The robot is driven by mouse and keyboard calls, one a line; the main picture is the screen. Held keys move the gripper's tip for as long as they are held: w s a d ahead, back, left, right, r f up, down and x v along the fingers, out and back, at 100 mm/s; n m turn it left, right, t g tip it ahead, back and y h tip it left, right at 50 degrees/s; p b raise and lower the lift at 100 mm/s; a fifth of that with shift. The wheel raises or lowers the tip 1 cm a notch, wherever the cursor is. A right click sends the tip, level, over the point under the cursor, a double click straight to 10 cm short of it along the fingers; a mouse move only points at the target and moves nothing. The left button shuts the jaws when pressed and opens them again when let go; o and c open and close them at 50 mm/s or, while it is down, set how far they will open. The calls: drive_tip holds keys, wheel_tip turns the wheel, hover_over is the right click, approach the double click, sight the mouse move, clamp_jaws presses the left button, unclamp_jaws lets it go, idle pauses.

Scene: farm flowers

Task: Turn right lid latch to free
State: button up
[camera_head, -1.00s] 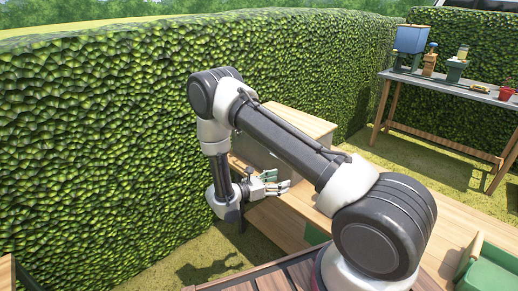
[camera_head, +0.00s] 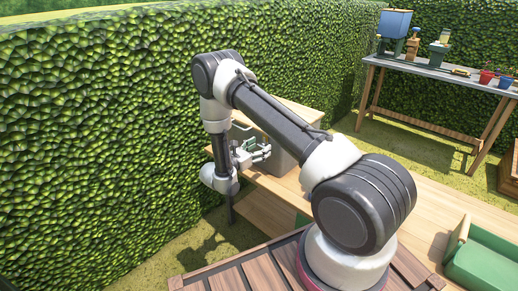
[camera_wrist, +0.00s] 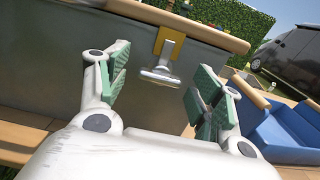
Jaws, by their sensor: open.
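A metal latch (camera_wrist: 158,75) hangs on a yellow plate (camera_wrist: 171,43) at the front of a grey box, just under its wooden lid, in the wrist view. My gripper (camera_wrist: 160,68) is open, its green-padded fingers to the left and right of the latch in the picture. Nothing is between the pads except the latch seen beyond or between them; I cannot tell the depth gap. In the head view my gripper (camera_head: 262,152) is at the box (camera_head: 284,161), under the edge of its wooden lid (camera_head: 296,113). The latch cannot be made out there.
The box stands on a long wooden bench (camera_head: 390,206). A green bin (camera_head: 485,262) is at the right, and a blue bin (camera_wrist: 280,132) shows in the wrist view. A tall hedge (camera_head: 100,130) closes off the left. A far table (camera_head: 400,66) holds pots and tools.

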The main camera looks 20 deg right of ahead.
drive_tip(key=shift+d, duration=0.15)
drive_tip(key=c, duration=1)
drive_tip(key=shift+c, duration=0.2)
drive_tip(key=shift+n, duration=0.3)
drive_tip(key=n, duration=0.3)
drive_tip(key=shift+w+n, duration=0.1)
drive_tip(key=shift+n, duration=0.3)
drive_tip(key=n, duration=0.4)
drive_tip(key=shift+n, duration=0.3)
drive_tip(key=n, duration=0.4)
drive_tip(key=shift+w+f+n, duration=0.1)
drive_tip(key=shift+n, duration=2.4)
